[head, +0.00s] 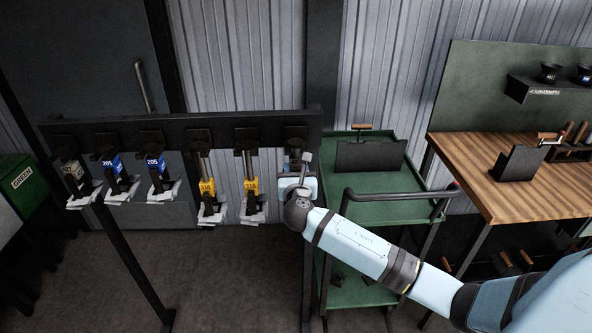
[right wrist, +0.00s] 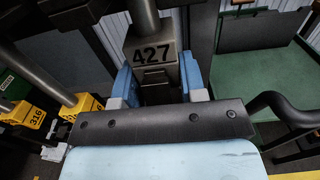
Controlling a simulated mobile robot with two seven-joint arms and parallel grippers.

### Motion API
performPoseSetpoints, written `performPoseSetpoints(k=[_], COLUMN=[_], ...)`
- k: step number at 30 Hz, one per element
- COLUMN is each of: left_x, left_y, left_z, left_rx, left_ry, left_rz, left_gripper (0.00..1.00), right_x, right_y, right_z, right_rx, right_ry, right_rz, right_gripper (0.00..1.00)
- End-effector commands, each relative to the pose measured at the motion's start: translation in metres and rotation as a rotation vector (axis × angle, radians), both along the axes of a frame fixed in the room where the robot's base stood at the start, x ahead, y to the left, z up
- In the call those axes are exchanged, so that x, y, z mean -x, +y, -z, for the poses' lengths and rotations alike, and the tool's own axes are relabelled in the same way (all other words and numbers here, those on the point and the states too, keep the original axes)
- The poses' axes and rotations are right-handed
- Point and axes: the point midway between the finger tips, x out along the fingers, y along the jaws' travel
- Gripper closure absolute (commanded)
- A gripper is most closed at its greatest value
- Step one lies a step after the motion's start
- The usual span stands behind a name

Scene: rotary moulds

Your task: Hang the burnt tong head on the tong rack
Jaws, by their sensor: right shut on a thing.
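The tong rack (head: 222,125) is a dark beam on posts, with a row of hanging tong heads. My right gripper (head: 298,176) is just under the rack's rightmost holder (head: 296,133). In the right wrist view, its blue fingers (right wrist: 157,88) are shut on a dark grey tong head (right wrist: 154,52) marked 427, one finger on each side. The grey shaft of this head runs up out of that view. My wrist mostly hides the head in the head view. I cannot tell whether it touches the holder. My left gripper is not in view.
Yellow tong heads marked 316 (head: 251,186) hang just left of my gripper. Blue ones marked 205 (head: 155,164) and a grey-beige one (head: 72,172) hang further left. A green trolley (head: 395,178) stands close at right, before a wooden workbench (head: 470,165).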

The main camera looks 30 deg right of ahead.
Motion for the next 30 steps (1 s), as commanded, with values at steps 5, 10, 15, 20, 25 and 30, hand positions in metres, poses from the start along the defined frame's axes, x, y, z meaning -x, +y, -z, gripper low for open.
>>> performPoseSetpoints(k=[5,10,15,20,25,30], left_x=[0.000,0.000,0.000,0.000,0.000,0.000], left_y=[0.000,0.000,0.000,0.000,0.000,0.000], left_z=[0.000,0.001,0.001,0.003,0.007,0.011], left_rx=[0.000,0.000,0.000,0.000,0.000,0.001], left_ry=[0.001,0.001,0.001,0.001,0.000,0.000], left_rz=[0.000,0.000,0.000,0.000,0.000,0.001], left_gripper=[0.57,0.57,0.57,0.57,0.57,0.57], right_x=[0.000,0.000,0.002,0.016,0.048,0.081], right_y=[0.000,0.000,0.001,0.010,0.030,0.050], right_z=[-0.001,-0.001,0.001,0.002,0.002,0.002], right_rx=[0.000,0.001,-0.001,-0.001,-0.003,-0.001], right_ry=[-0.002,-0.001,0.002,0.002,0.001,0.000], right_rz=[0.000,0.000,0.000,-0.002,-0.002,-0.002], right_gripper=[0.39,0.32,0.32,0.32,0.32,0.32])
